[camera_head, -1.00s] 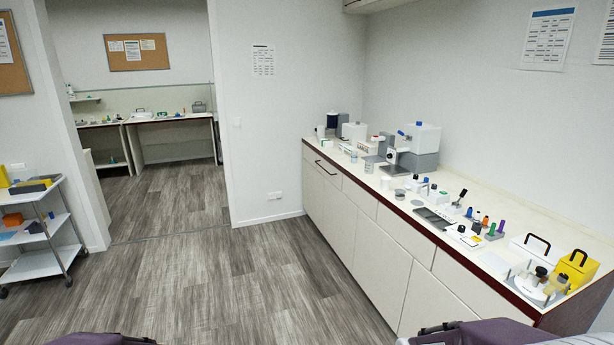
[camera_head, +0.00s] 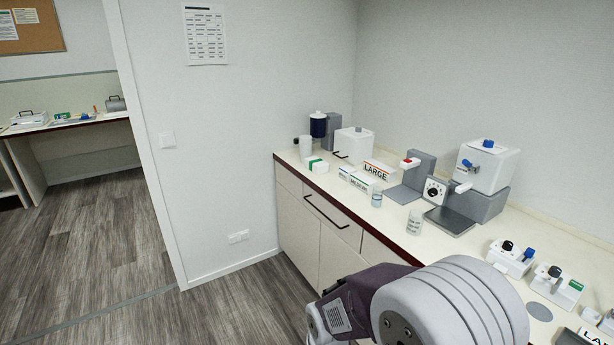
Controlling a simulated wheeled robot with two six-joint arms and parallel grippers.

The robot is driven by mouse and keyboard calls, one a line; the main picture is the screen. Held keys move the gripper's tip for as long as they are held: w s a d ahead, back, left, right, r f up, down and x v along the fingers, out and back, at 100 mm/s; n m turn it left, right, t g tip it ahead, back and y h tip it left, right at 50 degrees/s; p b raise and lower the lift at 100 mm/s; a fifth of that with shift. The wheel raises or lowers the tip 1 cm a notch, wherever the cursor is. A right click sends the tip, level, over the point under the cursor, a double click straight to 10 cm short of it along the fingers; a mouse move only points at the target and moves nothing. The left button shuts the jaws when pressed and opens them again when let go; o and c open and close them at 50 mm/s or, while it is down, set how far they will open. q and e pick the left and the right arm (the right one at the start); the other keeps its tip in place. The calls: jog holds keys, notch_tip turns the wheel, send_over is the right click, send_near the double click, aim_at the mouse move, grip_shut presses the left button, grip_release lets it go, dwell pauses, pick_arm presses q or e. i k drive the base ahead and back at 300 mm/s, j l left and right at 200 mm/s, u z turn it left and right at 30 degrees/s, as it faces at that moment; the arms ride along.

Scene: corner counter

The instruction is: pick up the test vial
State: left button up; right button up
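I cannot pick out a test vial for certain. Two small clear vessels stand upright on the counter: one (camera_head: 376,198) by the white label blocks, and one (camera_head: 414,222) nearer the front edge. Both look like cups or beakers. One of my arms rises across the bottom middle, in front of the counter, and hides part of its front. No fingertips of either gripper show, so I cannot see whether either holds anything.
The counter (camera_head: 440,249) runs along the right wall. A grey and white dispenser (camera_head: 485,205), a white box (camera_head: 354,142) and a LARGE label block (camera_head: 377,170) stand on it. Small capped items (camera_head: 511,259) sit at the right. The floor (camera_head: 90,240) at left is clear.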

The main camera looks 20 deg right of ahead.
aim_at(377, 197)
jog(key=i+j+z, duration=0.1)
jog(key=i+z, duration=0.25)
jog(key=i, duration=0.25)
jog(key=i+j+z, duration=0.3)
jog(key=i, duration=0.25)
jog(key=i+j+z, duration=0.35)
jog(key=i, duration=0.15)
